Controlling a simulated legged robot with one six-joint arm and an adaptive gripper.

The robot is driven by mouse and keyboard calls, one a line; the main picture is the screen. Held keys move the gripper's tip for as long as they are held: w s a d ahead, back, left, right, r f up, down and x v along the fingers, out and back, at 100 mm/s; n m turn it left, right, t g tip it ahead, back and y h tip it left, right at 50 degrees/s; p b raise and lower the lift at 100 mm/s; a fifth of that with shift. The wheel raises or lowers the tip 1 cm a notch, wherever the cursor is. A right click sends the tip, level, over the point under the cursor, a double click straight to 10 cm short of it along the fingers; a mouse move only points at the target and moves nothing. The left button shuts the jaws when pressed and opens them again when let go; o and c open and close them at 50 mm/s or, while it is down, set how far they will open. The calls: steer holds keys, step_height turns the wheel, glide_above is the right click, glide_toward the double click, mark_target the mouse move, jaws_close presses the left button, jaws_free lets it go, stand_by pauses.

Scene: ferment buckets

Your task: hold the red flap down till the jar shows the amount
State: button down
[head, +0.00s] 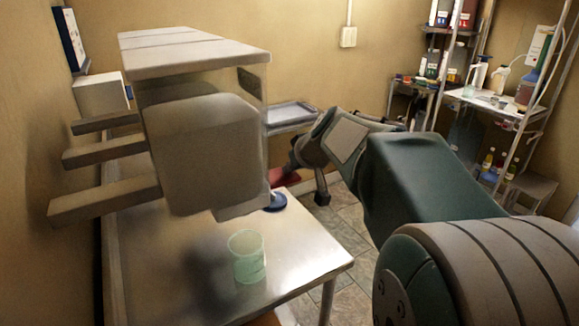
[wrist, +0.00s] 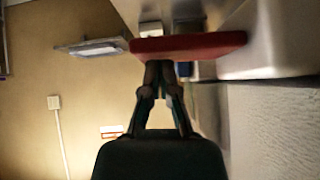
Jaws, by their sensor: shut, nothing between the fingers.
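The red flap (wrist: 188,46) spans the wrist view just beyond my fingertips; in the head view a small part of the red flap (head: 283,179) shows behind the bucket's right edge. My gripper (wrist: 162,66) is shut and empty, its fingertips at the flap's edge. They look touching or very close; I cannot tell whether the flap is pressed down. In the head view my gripper is mostly hidden behind my own wrist. The pale green, see-through jar (head: 247,257) stands upright on the steel table. I cannot make out a clear level in it.
A large pale bucket (head: 205,150) stands over the steel table (head: 170,285), left of my arm. A blue round thing (head: 275,202) lies at the table's right edge. A grey tray (head: 291,113) is behind. Shelves with bottles (head: 497,105) stand at right. Tiled floor lies between.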

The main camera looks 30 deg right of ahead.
mark_target(300, 177)
steer(key=shift+d+f, duration=0.1)
steer(key=shift+f, duration=0.05)
steer(key=shift+d+f+m+y, duration=0.2)
steer(key=shift+f+m+y, duration=0.7)
steer(key=shift+f+y, duration=0.6)
steer(key=shift+a+f, duration=0.1)
steer(key=shift+f, duration=0.1)
stand_by(1.1)
stand_by(1.5)
